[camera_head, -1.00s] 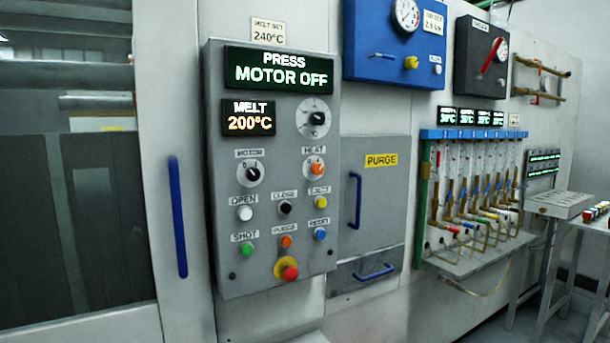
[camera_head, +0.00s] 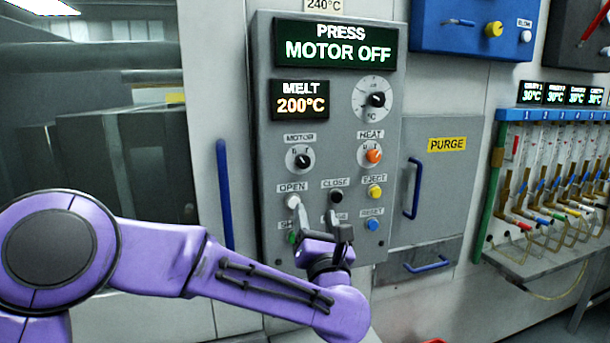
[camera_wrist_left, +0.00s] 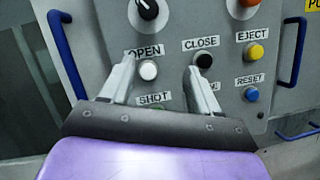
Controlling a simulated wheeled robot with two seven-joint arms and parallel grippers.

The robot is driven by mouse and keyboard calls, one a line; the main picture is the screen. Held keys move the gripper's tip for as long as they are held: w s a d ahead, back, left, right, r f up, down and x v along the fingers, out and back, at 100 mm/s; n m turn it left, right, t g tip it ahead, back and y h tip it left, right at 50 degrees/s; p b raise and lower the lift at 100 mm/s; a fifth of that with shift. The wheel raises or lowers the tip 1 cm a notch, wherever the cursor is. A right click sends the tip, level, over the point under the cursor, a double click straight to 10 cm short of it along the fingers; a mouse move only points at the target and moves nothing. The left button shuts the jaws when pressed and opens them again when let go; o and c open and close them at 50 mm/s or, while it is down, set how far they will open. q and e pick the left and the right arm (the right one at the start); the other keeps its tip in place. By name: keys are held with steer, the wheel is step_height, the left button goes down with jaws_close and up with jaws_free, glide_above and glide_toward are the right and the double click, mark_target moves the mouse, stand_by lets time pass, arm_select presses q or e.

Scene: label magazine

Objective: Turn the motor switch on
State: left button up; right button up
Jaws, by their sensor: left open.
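The motor switch (camera_head: 300,157) is a black rotary knob on a white dial under the MOTOR label, on the left of the grey control panel (camera_head: 262,185). In the left wrist view the knob (camera_wrist_left: 148,8) is cut off at the top edge. The panel's display (camera_head: 336,43) reads PRESS MOTOR OFF. My left gripper (camera_head: 318,208) is open and empty, below the motor switch, in front of the lower buttons. In the left wrist view its fingertips (camera_wrist_left: 164,62) point at the panel near the OPEN and CLOSE buttons. My right gripper is not in view.
The white OPEN button (camera_head: 292,201) and black CLOSE button (camera_head: 336,196) lie close to my fingers. The orange HEAT knob (camera_head: 374,155) is right of the motor switch. A blue door handle (camera_head: 225,195) stands left of the panel, another (camera_head: 414,188) on the right.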

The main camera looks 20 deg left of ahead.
mark_target(304, 165)
arm_select(q)
steer(key=w+a+r+n+p, duration=0.1)
steer(key=w+r, duration=0.1)
steer(key=w+a+r+n+p, duration=0.1)
steer(key=w+a+r+p, duration=0.1)
steer(key=r, duration=0.1)
steer(key=w+a+r+y+p, duration=0.1)
steer(key=w+r+p, duration=0.1)
steer(key=w+r, duration=0.1)
steer(key=shift+w+a+r+n, duration=0.1)
steer(key=shift+a+r+n, duration=0.2)
steer(key=shift+n, duration=0.1)
steer(key=shift+w+a+f, duration=0.1)
steer(key=shift+w, duration=0.25)
steer(key=c, duration=1)
steer(key=shift+c, duration=0.2)
